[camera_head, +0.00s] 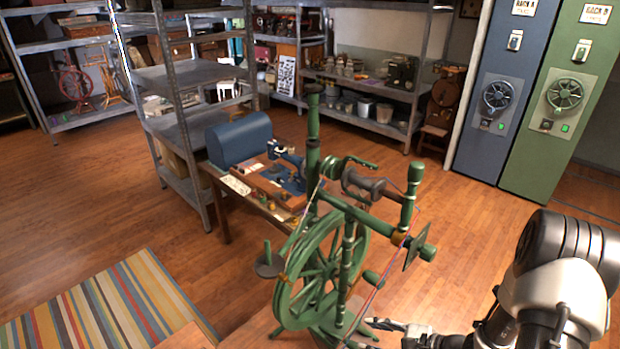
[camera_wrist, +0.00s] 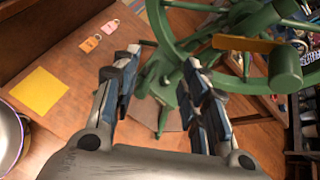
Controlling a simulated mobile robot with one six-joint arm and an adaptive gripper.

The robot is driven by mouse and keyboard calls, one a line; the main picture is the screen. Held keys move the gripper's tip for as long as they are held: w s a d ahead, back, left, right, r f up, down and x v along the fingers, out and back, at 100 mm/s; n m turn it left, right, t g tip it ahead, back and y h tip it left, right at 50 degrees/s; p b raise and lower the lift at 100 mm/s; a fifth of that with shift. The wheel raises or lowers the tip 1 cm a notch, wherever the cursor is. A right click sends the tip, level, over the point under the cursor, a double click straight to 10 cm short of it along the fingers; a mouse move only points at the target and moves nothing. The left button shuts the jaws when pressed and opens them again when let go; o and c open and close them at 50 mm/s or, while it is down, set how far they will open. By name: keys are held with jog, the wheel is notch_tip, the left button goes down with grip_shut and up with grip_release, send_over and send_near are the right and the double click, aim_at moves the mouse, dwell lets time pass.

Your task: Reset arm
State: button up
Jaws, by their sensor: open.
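My arm comes in at the lower right of the head view, and my gripper (camera_head: 385,328) is partly cut off by the bottom edge there. In the wrist view my gripper (camera_wrist: 165,70) has its two fingers spread apart, with nothing held between them. A green spinning wheel (camera_head: 345,255) stands just in front of and left of the arm in the head view. Its green parts (camera_wrist: 255,20) fill the top of the wrist view, beyond the fingertips. I cannot tell whether the fingers touch it.
In the wrist view, a yellow square (camera_wrist: 40,92), an orange tag (camera_wrist: 90,43) and a pink tag (camera_wrist: 110,26) lie on a wooden surface. Metal shelves (camera_head: 185,130) and cabinets (camera_head: 495,90) stand behind. Wooden floor (camera_head: 110,205) is open at left.

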jog(key=s+a+r+n+g+b, duration=0.1)
jog(key=s+a+r+n+g, duration=0.1)
jog(key=s+a+r+n, duration=0.3)
jog(key=a+r+n+g+h, duration=0.1)
jog(key=r+n+g, duration=0.15)
jog(key=r, duration=0.35)
jog(key=s+a+r+n+g+b, duration=0.1)
jog(key=s+a+r+n, duration=0.25)
jog(key=r, duration=0.25)
jog(key=s+d+r+n+t+h+b, duration=0.3)
jog(key=s+d+r+n+h, duration=0.3)
jog(key=s, duration=0.6)
notch_tip(320, 180, up, 3)
jog(key=n+h, duration=0.2)
jog(key=n, duration=0.1)
jog(key=shift+d+n+h, duration=0.2)
jog(key=shift+n+h, duration=0.1)
jog(key=shift+o, duration=0.3)
jog(key=shift+r, duration=0.1)
